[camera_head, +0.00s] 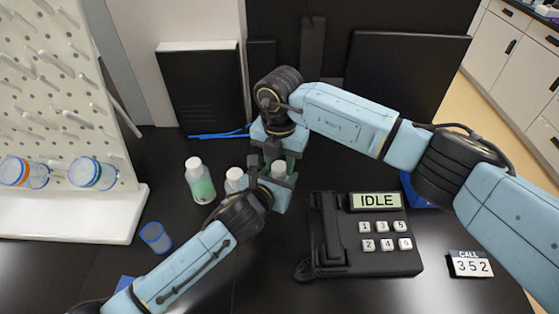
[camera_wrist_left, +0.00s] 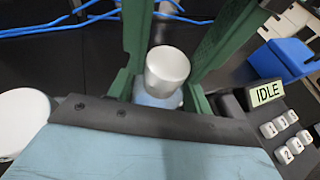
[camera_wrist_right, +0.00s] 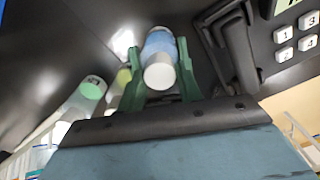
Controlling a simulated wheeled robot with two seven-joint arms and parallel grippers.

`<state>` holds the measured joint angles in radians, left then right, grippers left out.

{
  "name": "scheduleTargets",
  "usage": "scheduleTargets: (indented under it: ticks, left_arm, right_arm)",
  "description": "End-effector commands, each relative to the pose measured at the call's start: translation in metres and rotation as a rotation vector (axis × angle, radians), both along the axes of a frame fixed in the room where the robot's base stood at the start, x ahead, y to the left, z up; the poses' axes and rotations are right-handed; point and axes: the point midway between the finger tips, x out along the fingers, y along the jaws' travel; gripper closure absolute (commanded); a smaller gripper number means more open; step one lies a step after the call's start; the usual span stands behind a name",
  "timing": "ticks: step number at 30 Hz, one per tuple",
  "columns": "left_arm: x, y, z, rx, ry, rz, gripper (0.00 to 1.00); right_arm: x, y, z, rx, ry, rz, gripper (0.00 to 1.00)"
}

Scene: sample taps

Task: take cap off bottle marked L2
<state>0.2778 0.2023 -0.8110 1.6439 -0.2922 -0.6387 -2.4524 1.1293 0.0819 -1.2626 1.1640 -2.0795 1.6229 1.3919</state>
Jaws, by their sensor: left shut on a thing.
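A small white-capped bottle with blue contents (camera_wrist_left: 168,68) stands between the fingers of my left gripper (camera_head: 262,184), which is shut on its body. Its white cap also shows in the head view (camera_head: 279,168) and the right wrist view (camera_wrist_right: 160,75). My right gripper (camera_head: 279,150) comes down from above, its fingers apart on either side of the cap; the right wrist view shows a slight gap. A bottle with green contents (camera_head: 201,183) and another white-capped bottle (camera_head: 235,178), partly hidden by my left arm, stand to the left. No L2 mark is readable.
A black keypad unit (camera_head: 335,264) reading IDLE stands to the right, with a card (camera_head: 470,264) reading CALL 352. Blue cords (camera_head: 215,135) lie behind the bottles.

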Motion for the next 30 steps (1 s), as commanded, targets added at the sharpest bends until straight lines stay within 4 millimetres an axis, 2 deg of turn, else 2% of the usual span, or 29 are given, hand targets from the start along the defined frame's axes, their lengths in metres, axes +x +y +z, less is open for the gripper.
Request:
scheduleTargets:
  ticks: [4,7,15,18,28,29,30]
  left_arm:
    - [0.0004,0.0007,0.0,0.001,0.0,0.002,1.0]
    - [0.0005,0.0008,0.0,0.001,0.0,0.002,1.0]
    - [0.0005,0.001,0.0,0.001,0.0,0.002,1.0]
    - [0.0006,0.0011,0.0,0.001,0.0,0.002,1.0]
    - [0.0007,0.0012,0.0,0.001,0.0,0.003,1.0]
    - [0.0006,0.0013,-0.0001,0.001,0.0,0.003,1.0]
    - [0.0006,0.0013,-0.0001,0.001,0.0,0.003,1.0]
  right_arm:
    - [0.0001,-0.0006,0.0001,-0.001,0.0,0.006,0.93]
    - [0.0004,-0.001,0.0004,-0.004,-0.001,0.077,0.93]
    - [0.0006,-0.0013,0.0005,-0.003,0.001,0.472,0.94]
    - [0.0007,-0.0013,0.0004,-0.003,0.0,0.558,0.94]
    - [0.0007,-0.0015,0.0003,-0.003,0.001,0.59,0.94]
    - [0.0007,-0.0015,0.0003,-0.003,0.001,0.59,0.65]
    - [0.0007,-0.0015,0.0003,-0.003,0.001,0.589,0.6]
